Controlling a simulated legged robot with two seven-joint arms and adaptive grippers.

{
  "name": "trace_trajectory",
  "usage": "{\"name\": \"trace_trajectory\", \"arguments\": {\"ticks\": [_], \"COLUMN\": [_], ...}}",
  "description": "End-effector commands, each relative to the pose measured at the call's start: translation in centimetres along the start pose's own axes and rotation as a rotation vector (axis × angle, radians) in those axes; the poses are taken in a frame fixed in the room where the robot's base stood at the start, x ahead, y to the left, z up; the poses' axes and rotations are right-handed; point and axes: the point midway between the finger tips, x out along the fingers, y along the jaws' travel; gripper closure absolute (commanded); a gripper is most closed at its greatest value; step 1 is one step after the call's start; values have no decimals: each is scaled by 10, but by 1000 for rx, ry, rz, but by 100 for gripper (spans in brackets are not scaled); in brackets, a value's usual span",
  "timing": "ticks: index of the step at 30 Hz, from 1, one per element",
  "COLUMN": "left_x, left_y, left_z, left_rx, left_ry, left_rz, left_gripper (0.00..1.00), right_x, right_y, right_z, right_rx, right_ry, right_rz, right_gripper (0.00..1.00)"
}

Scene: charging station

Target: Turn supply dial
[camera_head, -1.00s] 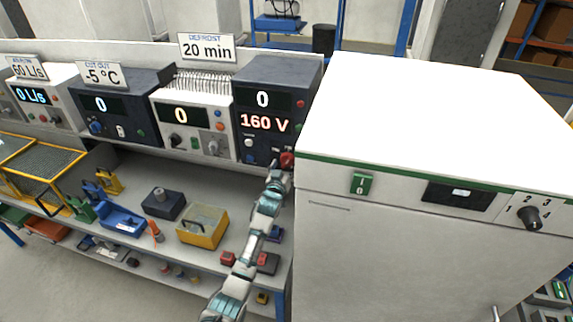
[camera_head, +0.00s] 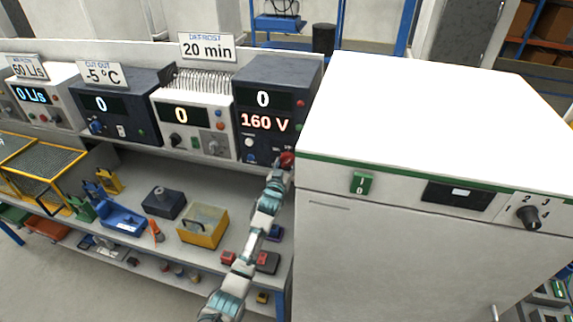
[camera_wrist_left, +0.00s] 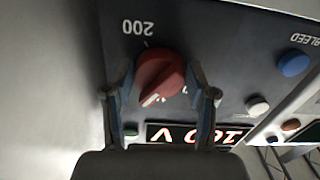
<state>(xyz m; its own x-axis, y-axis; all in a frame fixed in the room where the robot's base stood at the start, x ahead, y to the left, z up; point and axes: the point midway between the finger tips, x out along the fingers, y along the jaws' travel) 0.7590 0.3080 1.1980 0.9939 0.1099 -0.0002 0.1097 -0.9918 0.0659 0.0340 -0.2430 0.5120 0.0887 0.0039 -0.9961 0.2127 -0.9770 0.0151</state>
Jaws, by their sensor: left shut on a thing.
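The red supply dial (camera_head: 288,157) is at the lower right corner of the dark supply unit (camera_head: 277,75). It also shows large in the left wrist view (camera_wrist_left: 158,72), which sees the panel upside down, with a "200" mark beside the dial. My left gripper (camera_head: 281,166) is at the dial, with one finger on each side of it in the wrist view (camera_wrist_left: 161,84), shut on it. The red display (camera_head: 265,122) reads 160 V, and the white display above it reads 0. The gripper partly hides the dial in the head view. My right gripper is not in view.
A large white cabinet (camera_head: 430,110) stands close to the right of the dial. Other bench units stand to the left, the nearest a white one (camera_head: 190,115). Below, a shelf holds a yellow bin (camera_head: 203,228) and several small parts.

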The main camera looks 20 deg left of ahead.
Motion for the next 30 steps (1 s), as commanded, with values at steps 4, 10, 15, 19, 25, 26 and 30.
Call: {"name": "trace_trajectory", "arguments": {"ticks": [4,10,15,19,25,26,30], "left_x": [0,0,0,0,0,0,0], "left_y": [-1,-2,-3,-3,-2,-2,-2], "left_z": [-1,0,0,0,1,1,1], "left_rx": [97,236,335,390,433,436,442], "left_ry": [-1,-2,-3,-3,-3,-2,-2], "left_rz": [-1,-2,-2,-1,0,0,0], "left_gripper": [78,78,78,78,78,78,78], "right_x": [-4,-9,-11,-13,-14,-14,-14], "right_y": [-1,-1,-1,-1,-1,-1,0], "right_z": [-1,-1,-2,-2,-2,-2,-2], "right_rx": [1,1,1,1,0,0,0], "right_ry": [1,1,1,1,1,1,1], "right_rz": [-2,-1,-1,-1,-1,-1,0], "right_gripper": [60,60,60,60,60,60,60]}}
